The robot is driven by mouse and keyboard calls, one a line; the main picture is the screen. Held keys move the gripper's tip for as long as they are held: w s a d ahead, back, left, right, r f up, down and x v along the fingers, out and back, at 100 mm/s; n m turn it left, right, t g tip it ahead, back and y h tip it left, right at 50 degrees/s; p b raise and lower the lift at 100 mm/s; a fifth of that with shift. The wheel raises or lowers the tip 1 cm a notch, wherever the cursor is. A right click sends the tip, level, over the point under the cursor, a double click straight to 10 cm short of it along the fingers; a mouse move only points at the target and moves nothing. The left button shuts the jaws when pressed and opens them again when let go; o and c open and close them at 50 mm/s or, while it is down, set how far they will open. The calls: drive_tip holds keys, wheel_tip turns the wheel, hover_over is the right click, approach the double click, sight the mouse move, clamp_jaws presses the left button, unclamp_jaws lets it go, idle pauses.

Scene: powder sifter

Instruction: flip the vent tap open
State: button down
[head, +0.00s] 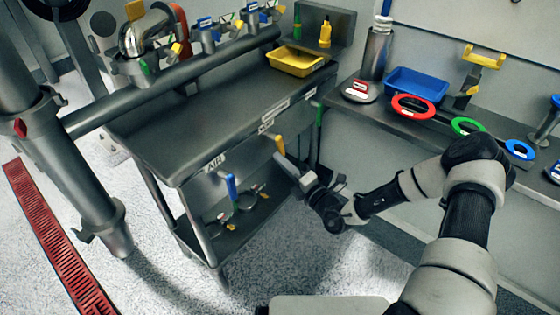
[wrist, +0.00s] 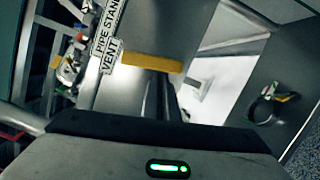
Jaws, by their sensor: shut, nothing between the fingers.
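The vent tap has a yellow lever (head: 279,144) at the front edge of the grey bench, by a white label (head: 266,126). In the wrist view the yellow lever (wrist: 152,62) lies just beyond my gripper body, beside the label reading VENT (wrist: 110,55). My gripper (head: 287,166) is shut and empty. Its tip is right by the lower end of the lever; I cannot tell whether they touch. The tap's body behind the lever is mostly hidden.
A blue lever (head: 231,185) hangs under the AIR label (head: 215,163) to the left. A green lever (head: 319,113) is to the right. A lower shelf (head: 215,237) holds small fittings. A side counter (head: 360,110) stands right; open floor lies in front.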

drive_tip(key=n, duration=0.1)
drive_tip(key=w+d+n+y, duration=0.1)
drive_tip(key=n, duration=0.1)
drive_tip(key=w+n, duration=0.1)
drive_tip(key=n, duration=0.1)
drive_tip(key=shift+d+f+y, duration=0.15)
drive_tip(key=shift+d+y, duration=0.15)
drive_tip(key=shift+w+d+r+n+g+y+b, duration=0.4)
drive_tip(key=shift+w+r+n+y, duration=0.2)
drive_tip(key=shift+n, duration=1.65)
drive_tip(key=shift+w+d+r+n+g+y+b, duration=0.25)
drive_tip(key=shift+w+d+r+n+y, duration=0.3)
drive_tip(key=shift+n, duration=1.65)
drive_tip(key=shift+w+d+r+n+g+y+b, duration=0.35)
drive_tip(key=shift+w+n+y, duration=0.35)
drive_tip(key=shift+n, duration=1.55)
drive_tip(key=shift+d+r, duration=0.1)
drive_tip(key=shift+r, duration=0.05)
drive_tip(key=s+d+f, duration=0.6)
drive_tip(key=d, duration=0.1)
drive_tip(key=shift+d+f+b, duration=0.3)
drive_tip(key=shift+d+b, duration=0.05)
drive_tip(key=shift+b, duration=0.1)
